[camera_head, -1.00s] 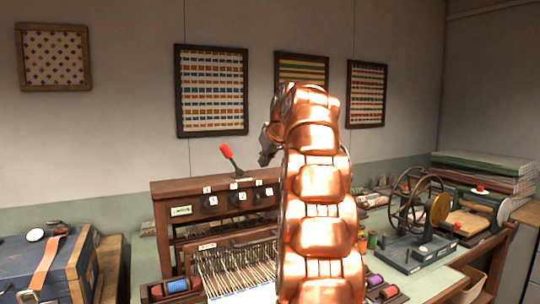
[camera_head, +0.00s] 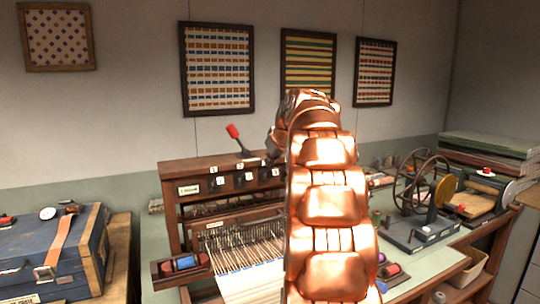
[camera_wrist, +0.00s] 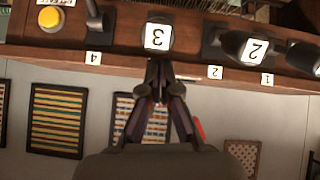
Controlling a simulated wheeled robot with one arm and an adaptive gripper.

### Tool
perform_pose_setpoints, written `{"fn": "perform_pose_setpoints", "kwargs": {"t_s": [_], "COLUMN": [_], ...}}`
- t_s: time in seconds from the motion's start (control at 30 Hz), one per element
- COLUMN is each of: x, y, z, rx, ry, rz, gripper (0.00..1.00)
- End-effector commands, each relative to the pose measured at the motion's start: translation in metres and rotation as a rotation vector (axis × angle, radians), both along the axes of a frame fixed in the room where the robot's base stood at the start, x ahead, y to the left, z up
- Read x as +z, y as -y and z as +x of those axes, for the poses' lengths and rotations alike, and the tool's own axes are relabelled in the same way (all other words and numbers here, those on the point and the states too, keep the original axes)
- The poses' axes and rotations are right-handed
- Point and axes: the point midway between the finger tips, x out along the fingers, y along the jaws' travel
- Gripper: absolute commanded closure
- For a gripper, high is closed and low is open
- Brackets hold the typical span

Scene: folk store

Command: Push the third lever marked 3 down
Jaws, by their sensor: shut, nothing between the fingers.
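The wooden lever box (camera_head: 190,172) stands on the table in the head view, with number tags along its top and front. My arm hides the box's right end in the head view.
A small loom (camera_head: 245,255) stands before the box. A wheeled winder (camera_head: 420,215) is at right, a blue case (camera_head: 45,255) at left.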

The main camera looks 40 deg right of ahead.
Motion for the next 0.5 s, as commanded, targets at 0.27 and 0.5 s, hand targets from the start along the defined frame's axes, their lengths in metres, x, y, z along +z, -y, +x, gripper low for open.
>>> {"fn": "perform_pose_setpoints", "kwargs": {"t_s": [0.27, 0.5], "x": [-0.0053, -0.0056], "y": [-0.0008, -0.0007], "z": [-0.0038, -0.0035], "rx": [0.000, 0.001], "ry": [-0.002, -0.001], "rz": [0.001, 0.000], "gripper": [1.00, 1.00]}}
